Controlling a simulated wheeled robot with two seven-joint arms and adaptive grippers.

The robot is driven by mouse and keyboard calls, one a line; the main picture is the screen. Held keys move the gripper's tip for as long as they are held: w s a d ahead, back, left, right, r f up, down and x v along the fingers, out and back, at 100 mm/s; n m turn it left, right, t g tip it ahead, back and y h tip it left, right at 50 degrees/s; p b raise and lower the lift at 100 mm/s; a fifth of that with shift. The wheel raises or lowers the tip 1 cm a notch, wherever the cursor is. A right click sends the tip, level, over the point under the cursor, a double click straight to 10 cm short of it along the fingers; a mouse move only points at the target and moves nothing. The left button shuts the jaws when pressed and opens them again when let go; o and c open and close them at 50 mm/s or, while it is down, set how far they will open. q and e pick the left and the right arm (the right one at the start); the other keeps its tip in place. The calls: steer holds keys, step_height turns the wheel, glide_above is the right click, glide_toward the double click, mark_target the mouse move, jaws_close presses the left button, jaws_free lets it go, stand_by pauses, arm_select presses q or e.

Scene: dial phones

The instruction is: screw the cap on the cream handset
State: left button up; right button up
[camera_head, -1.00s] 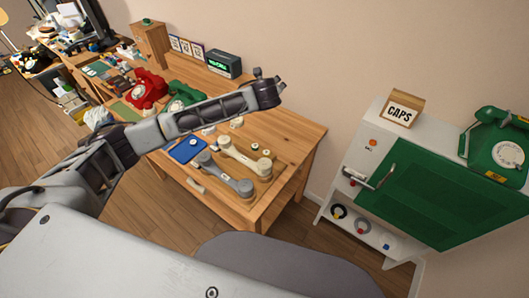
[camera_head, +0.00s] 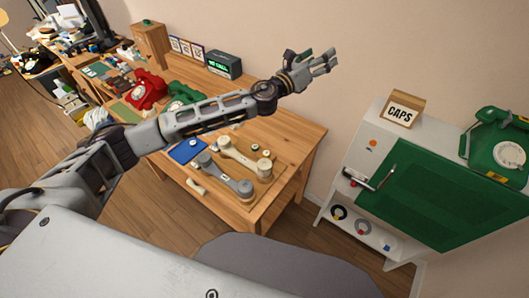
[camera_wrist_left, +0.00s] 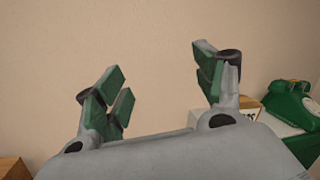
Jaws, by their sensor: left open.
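The cream handset (camera_head: 243,159) lies on a wooden board on the workbench, beside a grey handset (camera_head: 225,177). Small round pale caps or parts lie near it, one on the blue mat (camera_head: 188,151); I cannot tell which cap belongs to the cream handset. My left gripper (camera_head: 322,62) is raised above and beyond the bench's right end, in front of the wall, open and empty. In the left wrist view its green-padded fingers (camera_wrist_left: 160,85) are spread wide with only wall between them. My right gripper is not in view.
A white cabinet (camera_head: 377,136) with a green door and a CAPS sign (camera_head: 401,109) stands at the right, a green phone (camera_head: 497,143) on top. The bench (camera_head: 290,130) also holds a red phone (camera_head: 147,90), a second green phone (camera_head: 183,97) and a digital clock (camera_head: 225,64).

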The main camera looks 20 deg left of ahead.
arm_select(q)
steer(key=s+d+f+m+g+h, duration=0.3)
steer(key=s+d+m+g+h, duration=0.3)
steer(key=m, duration=0.4)
steer(key=s+d+f+m+g+y, duration=0.2)
steer(key=s+f+m+g+y, duration=0.35)
steer(key=f, duration=0.45)
steer(key=s+a+f+g+y, duration=0.2)
steer(key=a+f+y, duration=0.1)
steer(key=a, duration=0.3)
steer(key=s+a+f+g+y, duration=0.1)
steer(key=s+a+f+y, duration=0.1)
steer(key=a+f+y, duration=0.2)
steer(key=s+a+f+g+y, duration=0.2)
steer(key=a+f, duration=0.4)
steer(key=a, duration=0.3)
steer(key=shift+s+a+f+g+y, duration=0.15)
steer(key=shift+s+f+g+y, duration=0.1)
steer(key=shift+y, duration=0.35)
steer(key=shift+s+a+f+g+y, duration=0.15)
steer(key=shift+s+y, duration=0.1)
steer(key=shift+y, duration=0.3)
steer(key=shift+d+f, duration=0.1)
steer(key=shift+f, duration=0.1)
